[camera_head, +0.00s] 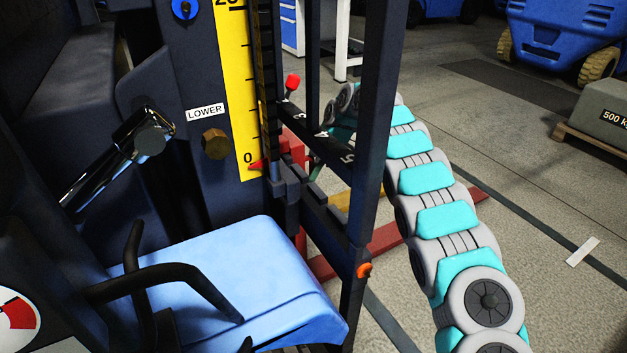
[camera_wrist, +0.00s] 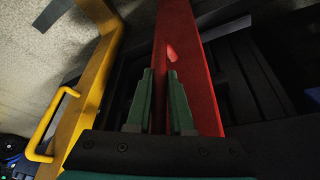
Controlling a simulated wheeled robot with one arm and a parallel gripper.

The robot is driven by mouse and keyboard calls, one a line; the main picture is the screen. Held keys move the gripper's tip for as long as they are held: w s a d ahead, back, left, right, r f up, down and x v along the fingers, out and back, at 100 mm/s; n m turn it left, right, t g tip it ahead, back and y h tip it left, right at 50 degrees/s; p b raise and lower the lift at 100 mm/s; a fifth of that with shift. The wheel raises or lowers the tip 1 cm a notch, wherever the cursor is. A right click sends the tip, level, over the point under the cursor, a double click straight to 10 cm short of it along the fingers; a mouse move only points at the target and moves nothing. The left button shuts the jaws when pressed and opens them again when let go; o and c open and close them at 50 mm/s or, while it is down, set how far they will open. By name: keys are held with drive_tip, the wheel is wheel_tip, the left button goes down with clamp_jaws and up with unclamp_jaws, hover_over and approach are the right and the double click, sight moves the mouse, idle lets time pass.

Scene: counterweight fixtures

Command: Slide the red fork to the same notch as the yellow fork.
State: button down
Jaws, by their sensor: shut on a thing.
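The red fork (camera_wrist: 192,50) fills the middle of the wrist view, running away from me. My gripper (camera_wrist: 161,74) has its two green fingers closed around a thin upright red part of this fork. The yellow fork (camera_wrist: 93,82) lies to the left with a yellow loop handle (camera_wrist: 42,130) on its side, apart from my fingers. In the head view the red fork (camera_head: 398,236) and the yellow fork (camera_head: 342,200) show low behind the dark mast. The numbered bar (camera_head: 318,140) shows 3, 4 and 5. My gripper is hidden there, and the notches of both forks cannot be told.
A dark mast post (camera_head: 372,120) stands between the head camera and the forks. Open floor lies at right, with a 500 kg block (camera_head: 605,110) on a pallet.

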drive_tip(key=shift+w+r, duration=0.1)
drive_tip(key=shift+w, duration=0.05)
drive_tip(key=c, duration=0.8)
unclamp_jaws()
drive_tip(key=v, duration=0.7)
drive_tip(key=shift+d+r, duration=0.25)
